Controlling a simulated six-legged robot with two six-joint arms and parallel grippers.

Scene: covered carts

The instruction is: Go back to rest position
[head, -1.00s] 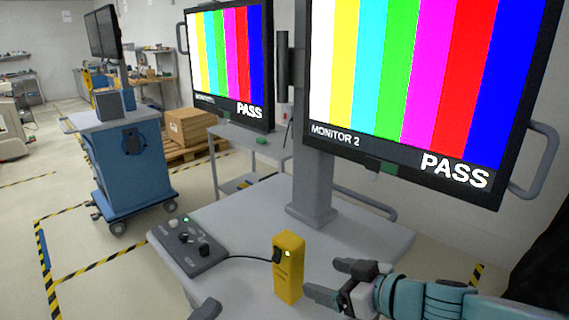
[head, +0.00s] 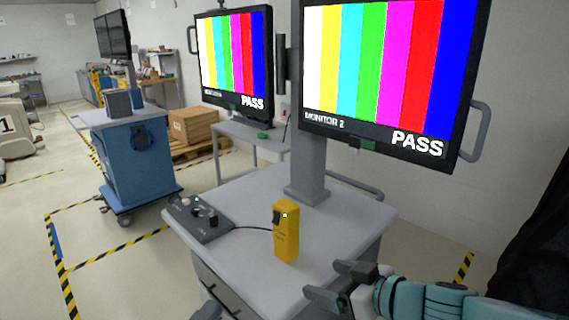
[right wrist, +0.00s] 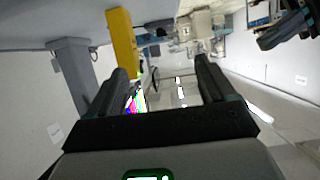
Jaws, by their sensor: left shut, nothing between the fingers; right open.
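My right gripper (head: 325,280) is open and empty at the front right edge of the grey cart (head: 345,213). It is apart from the yellow device (head: 286,236), which stands upright on the cart with a small light lit. In the right wrist view, the open fingers (right wrist: 160,70) have nothing between them, and the yellow device (right wrist: 123,42) shows beyond them. My left gripper (head: 208,309) shows only as a grey tip at the bottom edge of the head view; it is shut and empty.
A black control box (head: 206,220) is cabled to the yellow device. Monitor 2 (head: 385,75) stands on the cart's column, showing colour bars and PASS. Another monitor (head: 234,60) stands behind. A blue cart (head: 140,165) is at the left.

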